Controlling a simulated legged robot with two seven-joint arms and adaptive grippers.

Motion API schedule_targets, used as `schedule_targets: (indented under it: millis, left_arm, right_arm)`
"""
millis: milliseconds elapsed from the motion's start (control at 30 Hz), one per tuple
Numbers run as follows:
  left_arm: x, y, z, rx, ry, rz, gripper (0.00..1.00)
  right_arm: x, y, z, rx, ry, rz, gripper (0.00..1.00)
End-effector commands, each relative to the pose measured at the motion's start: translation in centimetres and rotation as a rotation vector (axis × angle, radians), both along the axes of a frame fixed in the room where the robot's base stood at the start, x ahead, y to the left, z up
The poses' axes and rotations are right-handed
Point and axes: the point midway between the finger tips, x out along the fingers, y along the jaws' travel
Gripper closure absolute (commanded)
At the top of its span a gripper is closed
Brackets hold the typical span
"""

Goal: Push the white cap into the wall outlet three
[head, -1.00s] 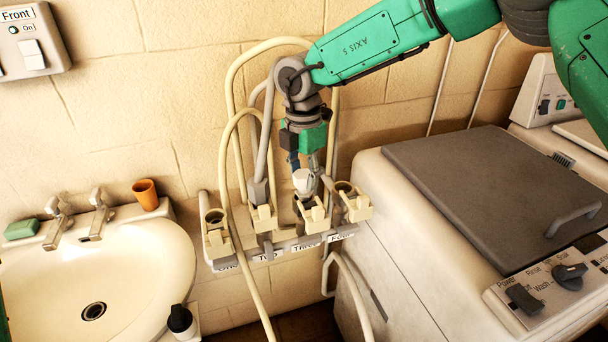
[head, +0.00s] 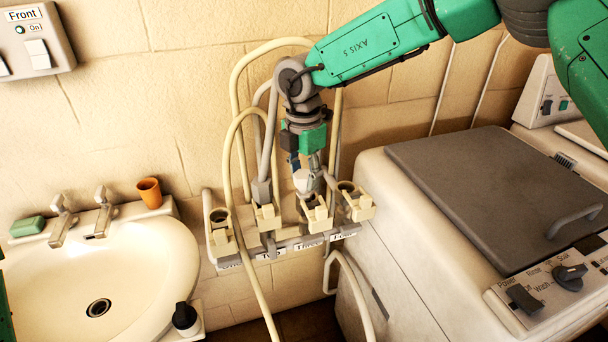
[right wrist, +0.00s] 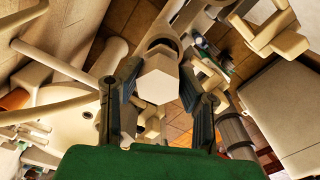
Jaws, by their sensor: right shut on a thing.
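The white cap (head: 303,180) is in my right gripper (head: 306,170), just above the outlet labelled Three. In the right wrist view the cap (right wrist: 158,80) shows its pale hexagonal face between the two dark fingers (right wrist: 152,105). Outlet three (head: 315,212) is a cream fitting with a valve lever on the wall rail; the cap and gripper hide its opening. I cannot tell whether the cap touches the outlet's rim. Only a green sliver of my left arm shows at the left edge; its gripper is out of view.
Outlet two (head: 266,216) has a grey hose in it, close on the left. Outlets one (head: 221,230) and four (head: 355,203) flank the row. Cream hoses loop behind and in front. A washing machine (head: 440,220) stands right, a washbasin (head: 150,255) left.

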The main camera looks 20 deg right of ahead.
Motion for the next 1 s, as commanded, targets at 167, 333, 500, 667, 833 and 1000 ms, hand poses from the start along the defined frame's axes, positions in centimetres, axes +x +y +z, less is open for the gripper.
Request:
schedule_targets:
  millis: [167, 333, 500, 667, 833, 1000]
  left_arm:
    - [0.0, 0.0, 0.7, 0.0, 0.0, 0.0, 0.6]
    - [0.0, 0.0, 1.2, 0.0, 0.0, 0.0, 0.6]
    - [0.0, 0.0, 1.6, 0.0, 0.0, 0.0, 0.6]
    - [0.0, 0.0, 1.5, 0.0, 0.0, 0.0, 0.6]
    - [0.0, 0.0, 1.5, 0.0, 0.0, 0.0, 0.6]
    - [0.0, 0.0, 1.5, 0.0, 0.0, 0.0, 0.6]
  right_arm:
    - [0.0, 0.1, 0.7, 0.003, -0.002, 0.0, 1.0]
    - [0.0, 0.1, 1.2, 0.002, -0.002, 0.0, 1.0]
    - [0.0, 0.1, 1.6, 0.002, -0.001, 0.0, 1.0]
    - [0.0, 0.1, 1.5, 0.002, -0.001, 0.0, 1.0]
    - [0.0, 0.1, 1.5, 0.002, -0.001, 0.0, 1.0]
    - [0.0, 0.1, 1.5, 0.002, -0.001, 0.0, 1.0]
